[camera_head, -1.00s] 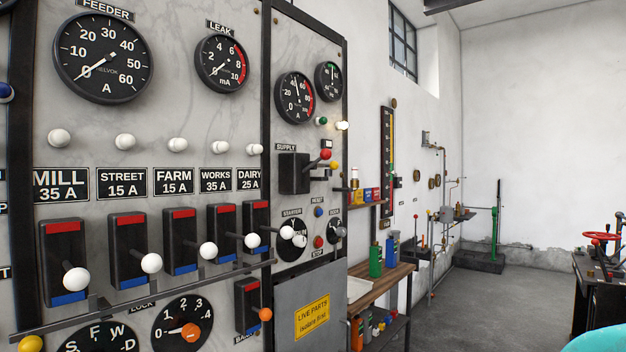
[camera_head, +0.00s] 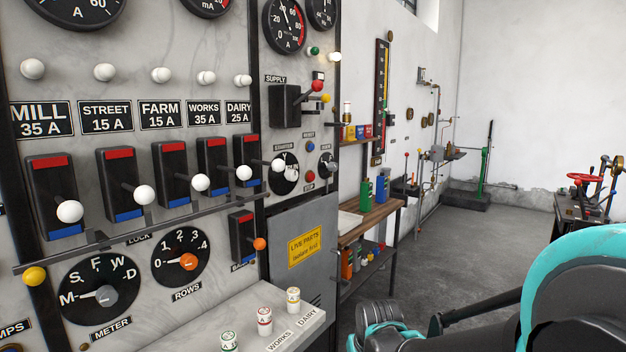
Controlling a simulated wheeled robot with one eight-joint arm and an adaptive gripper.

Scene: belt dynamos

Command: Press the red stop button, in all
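The red stop button (camera_head: 310,176) is a small round red knob on the grey marble switchboard panel (camera_head: 290,226), low in the narrow right-hand section. It sits below a small blue button (camera_head: 309,148) and between the starter dial (camera_head: 285,172) and another small dial (camera_head: 327,166). The white ball of a switch lever stands just left of it, and nothing covers the button. Parts of my black and teal arm show at the lower right, well apart from the panel. I cannot make out my gripper's fingers in this view.
White-knobbed breaker levers (camera_head: 144,195) and a long rail (camera_head: 150,232) stick out from the panel. A red-knobbed supply lever (camera_head: 317,86) juts out above the button. A ledge with small fuses (camera_head: 264,320) lies below. A wooden bench (camera_head: 372,218) with bottles stands right; grey floor is open beyond.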

